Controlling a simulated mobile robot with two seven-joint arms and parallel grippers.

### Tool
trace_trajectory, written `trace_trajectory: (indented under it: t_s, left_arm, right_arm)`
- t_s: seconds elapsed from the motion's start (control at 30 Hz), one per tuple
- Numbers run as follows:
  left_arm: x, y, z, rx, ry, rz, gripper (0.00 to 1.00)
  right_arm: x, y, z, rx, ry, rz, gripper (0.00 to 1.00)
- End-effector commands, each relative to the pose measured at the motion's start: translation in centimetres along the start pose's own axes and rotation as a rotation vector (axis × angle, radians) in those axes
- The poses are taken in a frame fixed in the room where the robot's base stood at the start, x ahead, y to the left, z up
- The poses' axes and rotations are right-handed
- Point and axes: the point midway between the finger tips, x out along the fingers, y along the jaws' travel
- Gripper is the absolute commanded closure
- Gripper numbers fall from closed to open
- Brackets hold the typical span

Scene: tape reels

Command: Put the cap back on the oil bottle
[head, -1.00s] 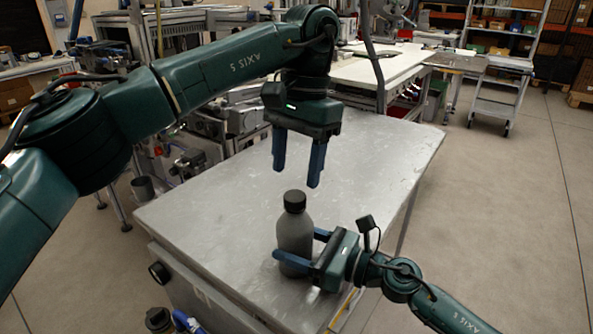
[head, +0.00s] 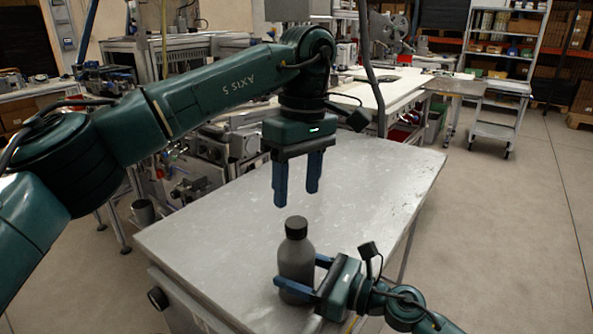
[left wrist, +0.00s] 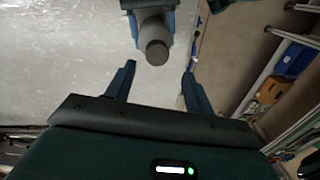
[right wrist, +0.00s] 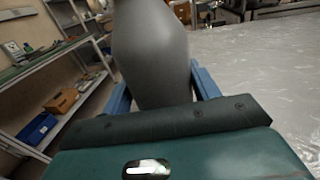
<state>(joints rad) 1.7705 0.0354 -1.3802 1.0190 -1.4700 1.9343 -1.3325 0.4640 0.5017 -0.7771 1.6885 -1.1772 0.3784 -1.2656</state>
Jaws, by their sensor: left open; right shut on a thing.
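The oil bottle (head: 296,267) is grey and stands upright near the front edge of the metal table. A black cap (head: 296,228) sits on its neck; I cannot tell how tightly. My right gripper (head: 298,281) is shut on the bottle's body from the right side. The grey body also fills the top of the right wrist view (right wrist: 152,55), between the blue fingers. My left gripper (head: 297,198) points down, open and empty, above the cap and apart from it. In the left wrist view the round cap top (left wrist: 157,53) shows just beyond the open fingers.
The metal table (head: 390,200) is otherwise bare, with free room behind and right of the bottle. Machinery (head: 215,150) stands beyond its left edge. A white bench (head: 385,88) and a trolley (head: 497,112) stand farther back.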

Motion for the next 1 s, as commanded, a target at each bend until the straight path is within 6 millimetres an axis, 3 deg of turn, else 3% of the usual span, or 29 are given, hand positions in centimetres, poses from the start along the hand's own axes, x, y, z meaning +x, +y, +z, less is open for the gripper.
trace_trajectory:
  t_s: [0.8, 1.0]
  left_arm:
    - [-1.4, -0.3, 0.1, -1.838, -0.062, 0.055, 0.47]
    - [-1.8, -0.4, 0.1, -2.228, -0.093, 0.054, 0.47]
  right_arm:
    - [0.0, 0.0, -0.1, 0.002, 0.001, 0.001, 1.0]
    - [0.0, 0.0, -0.1, 0.002, 0.001, 0.001, 1.0]
